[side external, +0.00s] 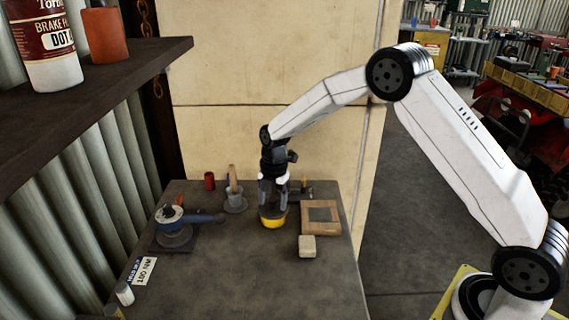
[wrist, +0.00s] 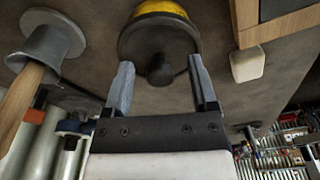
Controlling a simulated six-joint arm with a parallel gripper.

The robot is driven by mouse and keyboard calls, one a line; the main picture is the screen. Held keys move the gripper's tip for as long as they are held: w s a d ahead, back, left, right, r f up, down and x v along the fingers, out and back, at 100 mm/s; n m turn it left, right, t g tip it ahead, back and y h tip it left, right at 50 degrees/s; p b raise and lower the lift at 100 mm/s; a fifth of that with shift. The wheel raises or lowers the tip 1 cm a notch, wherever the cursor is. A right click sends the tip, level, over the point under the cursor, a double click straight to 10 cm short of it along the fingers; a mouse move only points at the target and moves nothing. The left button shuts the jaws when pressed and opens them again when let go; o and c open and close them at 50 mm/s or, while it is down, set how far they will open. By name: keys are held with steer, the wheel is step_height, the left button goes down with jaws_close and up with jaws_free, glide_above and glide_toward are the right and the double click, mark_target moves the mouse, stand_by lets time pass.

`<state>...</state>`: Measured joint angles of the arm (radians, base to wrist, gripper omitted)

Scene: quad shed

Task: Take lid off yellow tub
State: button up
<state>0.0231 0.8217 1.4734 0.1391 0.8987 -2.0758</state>
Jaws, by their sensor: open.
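The yellow tub (side external: 273,223) stands on the dark workbench, below my gripper (side external: 273,203). In the wrist view, its yellow side (wrist: 160,8) shows at the top edge. A dark grey lid (wrist: 135,38) with a round knob (wrist: 160,70) sits on the tub. My gripper (wrist: 163,82) is open, with one finger on each side of the knob. Gaps show between the knob and both fingers. In the side view, the fingers hide most of the lid and knob.
A grey cup with a wooden handle (side external: 235,204) stands left of the tub. A wooden frame (side external: 335,231) and a pale block (side external: 307,246) lie to the right.

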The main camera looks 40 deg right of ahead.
stand_by(0.4)
jaws_close()
steer(key=shift+r, duration=0.1)
steer(key=shift+r, duration=0.85)
steer(key=s+r, duration=1.1)
steer(key=s, duration=0.3)
stand_by(0.4)
